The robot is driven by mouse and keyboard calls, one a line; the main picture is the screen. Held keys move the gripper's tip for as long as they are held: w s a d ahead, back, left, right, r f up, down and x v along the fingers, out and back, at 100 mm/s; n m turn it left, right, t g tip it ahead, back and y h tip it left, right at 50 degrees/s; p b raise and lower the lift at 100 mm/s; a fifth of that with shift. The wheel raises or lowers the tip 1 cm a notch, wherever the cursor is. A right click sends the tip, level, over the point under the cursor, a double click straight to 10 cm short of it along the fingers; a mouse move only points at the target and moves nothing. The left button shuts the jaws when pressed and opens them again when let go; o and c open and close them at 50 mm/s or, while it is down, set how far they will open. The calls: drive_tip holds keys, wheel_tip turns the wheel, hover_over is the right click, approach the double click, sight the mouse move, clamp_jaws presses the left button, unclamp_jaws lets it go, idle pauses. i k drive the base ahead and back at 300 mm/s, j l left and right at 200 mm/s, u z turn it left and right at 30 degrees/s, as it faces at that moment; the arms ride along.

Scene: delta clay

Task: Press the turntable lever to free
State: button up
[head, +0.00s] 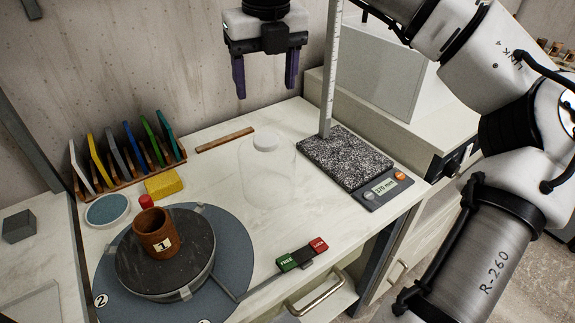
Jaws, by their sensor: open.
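The turntable (150,275) stands at the front left of the white bench, a dark round top on a blue-grey base disc. A brown clay cup (157,233) marked 1 stands upright on it. A thin arm runs from the turntable to the lever unit (302,255) near the bench's front edge. That unit has a green FREE end (287,262) at left and a red LOCK end (319,245) at right. I cannot tell which end is down. My gripper (265,77) hangs above the back of the bench, fingers apart, empty, far from the lever.
A clear container with a white cap (266,143) stands mid-bench. A grey speckled slab (345,158) with a display and upright ruler (331,70) is at right. A rack of coloured tiles (130,165), a yellow sponge (163,184) and a round dish (107,209) are at left.

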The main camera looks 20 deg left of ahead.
sight(288, 262)
drive_tip(key=u, duration=0.3)
drive_tip(key=k+l+z, duration=0.15)
drive_tip(key=k, duration=0.25)
drive_tip(key=k+l+z, duration=0.15)
drive_tip(key=k+l, duration=0.25)
